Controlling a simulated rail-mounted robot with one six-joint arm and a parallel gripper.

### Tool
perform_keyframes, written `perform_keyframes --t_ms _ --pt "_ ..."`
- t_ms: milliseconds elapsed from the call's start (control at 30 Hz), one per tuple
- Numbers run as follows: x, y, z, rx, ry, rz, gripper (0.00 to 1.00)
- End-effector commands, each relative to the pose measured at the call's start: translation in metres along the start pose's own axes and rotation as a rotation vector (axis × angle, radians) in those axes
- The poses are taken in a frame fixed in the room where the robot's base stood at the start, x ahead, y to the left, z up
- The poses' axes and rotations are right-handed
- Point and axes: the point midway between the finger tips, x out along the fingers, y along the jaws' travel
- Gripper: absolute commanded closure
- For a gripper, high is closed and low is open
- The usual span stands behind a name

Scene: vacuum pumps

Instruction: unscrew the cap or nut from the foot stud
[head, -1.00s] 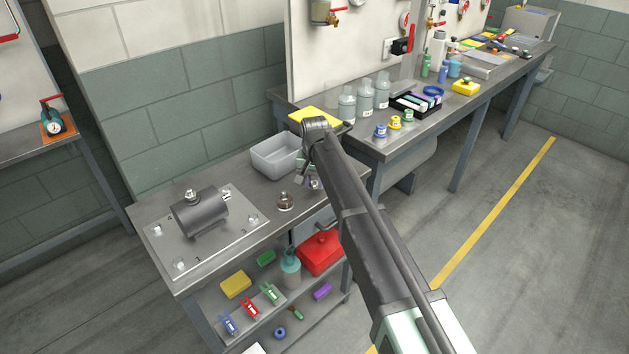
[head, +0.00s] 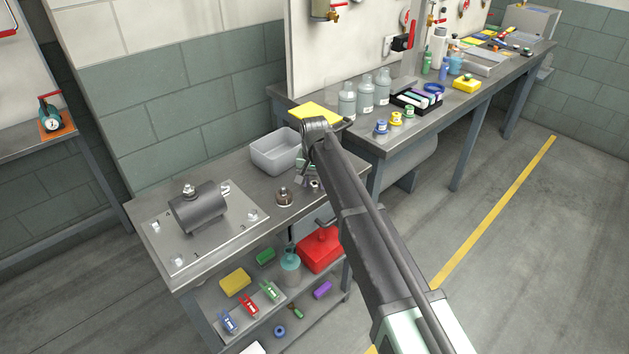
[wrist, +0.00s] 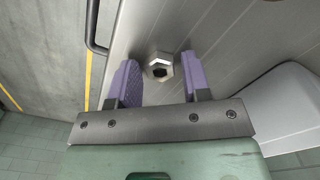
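A silver hex nut or cap (wrist: 159,65) with a dark opening rests on the brushed metal bench top, between my gripper's two purple-padded fingers. My gripper (wrist: 158,80) is open around it, with a gap on both sides. In the head view my gripper (head: 308,178) is low over the bench, partly hidden behind my arm. A small silver piece (head: 315,184) shows beside it. A dark cylindrical pump (head: 200,208) lies on a grey plate (head: 215,240), well to the left of my gripper. Small pale fittings (head: 178,262) stand near the plate's corners.
A grey bin (head: 276,152) stands just behind my gripper; its pale wall (wrist: 280,110) is at the right in the wrist view. A small brown-based fitting (head: 284,197) stands left of my gripper. A red container (head: 320,250) and several small items are on the shelf below.

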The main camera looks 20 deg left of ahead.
Motion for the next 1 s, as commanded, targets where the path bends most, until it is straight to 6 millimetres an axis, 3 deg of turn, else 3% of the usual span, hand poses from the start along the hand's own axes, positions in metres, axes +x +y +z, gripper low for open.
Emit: perform_keyframes --t_ms 100,433,567,800,1000 --pt "0.000 0.000 0.000 0.000 0.000 0.000 0.42" --pt "-0.007 0.000 0.000 0.000 0.000 0.000 0.42" --pt "-0.030 0.000 0.000 0.000 0.000 0.000 0.42" --pt "-0.090 0.000 0.000 0.000 0.000 0.000 0.42" --pt "-0.112 0.000 0.000 0.000 0.000 0.000 0.42"
